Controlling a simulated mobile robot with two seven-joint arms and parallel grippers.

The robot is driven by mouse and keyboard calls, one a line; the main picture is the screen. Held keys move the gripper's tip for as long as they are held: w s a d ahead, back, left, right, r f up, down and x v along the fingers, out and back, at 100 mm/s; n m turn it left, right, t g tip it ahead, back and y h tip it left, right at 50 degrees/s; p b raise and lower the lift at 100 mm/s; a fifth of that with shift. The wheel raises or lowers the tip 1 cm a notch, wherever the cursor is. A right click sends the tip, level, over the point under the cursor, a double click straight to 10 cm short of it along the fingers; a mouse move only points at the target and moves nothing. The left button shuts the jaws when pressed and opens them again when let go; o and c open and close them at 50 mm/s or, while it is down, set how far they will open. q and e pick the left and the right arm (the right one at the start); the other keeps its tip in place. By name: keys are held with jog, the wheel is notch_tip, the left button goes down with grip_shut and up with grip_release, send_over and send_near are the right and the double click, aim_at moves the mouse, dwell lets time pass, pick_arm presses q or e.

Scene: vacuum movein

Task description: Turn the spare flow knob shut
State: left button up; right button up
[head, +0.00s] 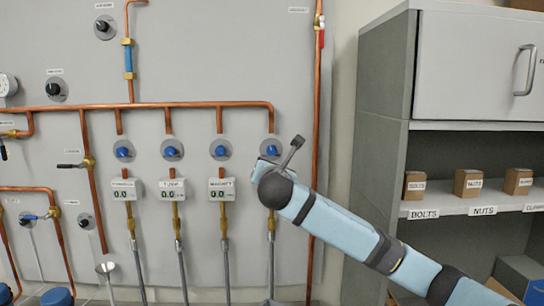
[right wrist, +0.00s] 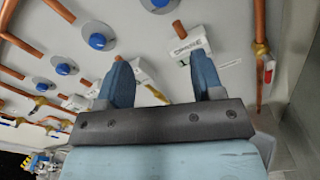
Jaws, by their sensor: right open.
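In the head view, a row of blue flow knobs on grey discs sits on the panel under a copper pipe. In the right wrist view, this knob (right wrist: 160,3) is cut off at the top edge. A white readout box (right wrist: 190,45) is below it, its label too blurred to read surely; my arm hides it in the head view. My right gripper (right wrist: 162,68) is open, its two blue fingers apart and empty, below the knob. My left gripper is not in view.
Three other blue knobs (head: 221,150) stand to the left, with white readouts (head: 222,189) below them. A vertical copper pipe (head: 317,100) with a red-handled valve (head: 321,38) runs to the right. A grey cabinet (head: 383,110) with shelved boxes (head: 468,184) stands farther right.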

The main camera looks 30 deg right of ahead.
jog(key=r, duration=0.1)
jog(key=p, duration=0.4)
send_near(272, 151)
jog(key=shift+h, duration=0.4)
jog(key=x, duration=0.7)
jog(key=shift+w+f, duration=0.1)
jog(key=shift+w, duration=0.25)
jog(key=shift+w+d, duration=0.25)
jog(key=shift+w, duration=0.2)
jog(key=shift+c, duration=1.3)
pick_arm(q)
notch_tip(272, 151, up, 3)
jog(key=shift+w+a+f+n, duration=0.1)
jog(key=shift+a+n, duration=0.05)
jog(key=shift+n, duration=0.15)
pick_arm(e)
jog(key=c, duration=0.7)
